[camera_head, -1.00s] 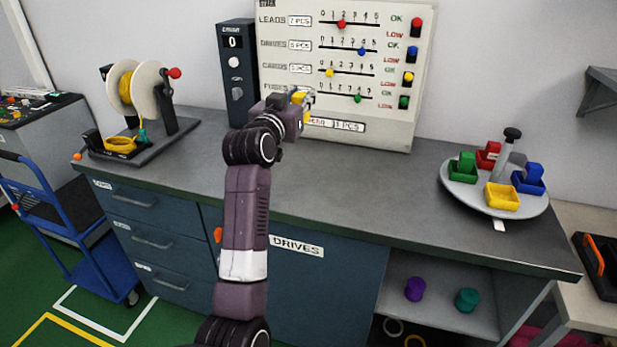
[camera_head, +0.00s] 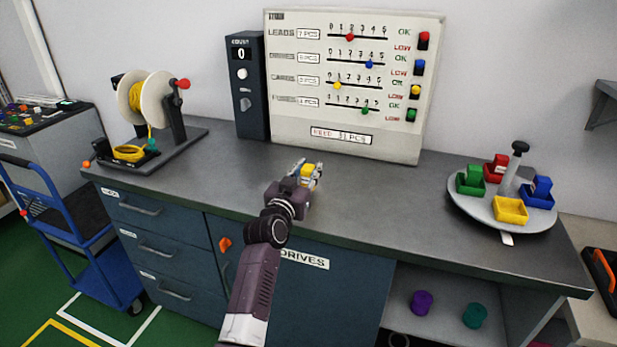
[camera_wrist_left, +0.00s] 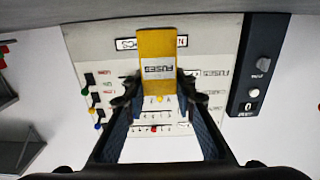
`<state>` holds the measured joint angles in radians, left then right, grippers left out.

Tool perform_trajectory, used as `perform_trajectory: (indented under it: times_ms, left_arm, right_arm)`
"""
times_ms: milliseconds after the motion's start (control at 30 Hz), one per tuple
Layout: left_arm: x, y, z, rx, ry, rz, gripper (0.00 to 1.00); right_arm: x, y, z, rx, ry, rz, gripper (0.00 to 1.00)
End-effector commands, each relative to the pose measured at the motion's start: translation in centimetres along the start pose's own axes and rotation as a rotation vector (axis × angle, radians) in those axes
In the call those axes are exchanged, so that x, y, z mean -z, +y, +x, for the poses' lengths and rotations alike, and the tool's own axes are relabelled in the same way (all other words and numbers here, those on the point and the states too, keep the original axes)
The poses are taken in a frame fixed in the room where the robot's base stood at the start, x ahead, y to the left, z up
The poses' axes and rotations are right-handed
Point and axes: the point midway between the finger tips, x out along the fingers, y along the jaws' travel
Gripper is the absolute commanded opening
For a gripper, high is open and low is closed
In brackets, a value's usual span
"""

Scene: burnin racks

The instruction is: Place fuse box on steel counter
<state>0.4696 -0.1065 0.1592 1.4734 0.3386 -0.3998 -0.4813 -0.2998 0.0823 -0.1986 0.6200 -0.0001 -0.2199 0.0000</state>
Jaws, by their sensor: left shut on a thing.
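My left gripper (camera_head: 306,177) is shut on the yellow fuse box (camera_head: 307,171), over the middle of the steel counter (camera_head: 370,205). In the left wrist view the fuse box (camera_wrist_left: 158,60) sits between the two fingers (camera_wrist_left: 155,105), its "FUSES" label facing the camera. Whether the box touches the counter top cannot be told, as the gripper hides its underside. My right gripper is not in view.
A white slider board (camera_head: 345,90) and a dark counter unit (camera_head: 247,85) stand at the back. A wire spool stand (camera_head: 150,110) is at the left. A round carousel (camera_head: 500,205) with coloured bins is at the right. The counter between is clear.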

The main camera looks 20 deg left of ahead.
Motion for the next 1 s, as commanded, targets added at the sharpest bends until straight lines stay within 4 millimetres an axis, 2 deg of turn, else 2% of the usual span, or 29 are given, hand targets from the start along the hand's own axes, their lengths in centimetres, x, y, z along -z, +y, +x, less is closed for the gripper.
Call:
perform_trajectory:
  times_ms: [33,133,533,567,700,1000]
  left_arm:
    - [-1.1,0.0,0.0,0.000,-0.003,0.002,0.01]
    - [-2.1,0.0,0.0,0.000,-0.001,0.002,0.01]
    - [-2.7,0.0,0.0,0.000,0.000,0.001,0.01]
    - [-2.5,0.0,0.0,0.000,0.000,0.001,0.28]
    - [-2.5,0.0,0.0,0.000,0.000,0.001,0.42]
    - [-2.2,0.0,0.0,0.000,0.000,0.000,0.42]
  right_arm:
    - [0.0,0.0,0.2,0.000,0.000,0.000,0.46]
    - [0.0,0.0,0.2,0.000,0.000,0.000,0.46]
    - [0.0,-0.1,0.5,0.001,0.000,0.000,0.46]
    - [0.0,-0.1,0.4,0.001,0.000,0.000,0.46]
    - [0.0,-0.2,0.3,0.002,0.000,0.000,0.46]
    - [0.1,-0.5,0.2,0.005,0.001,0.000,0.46]
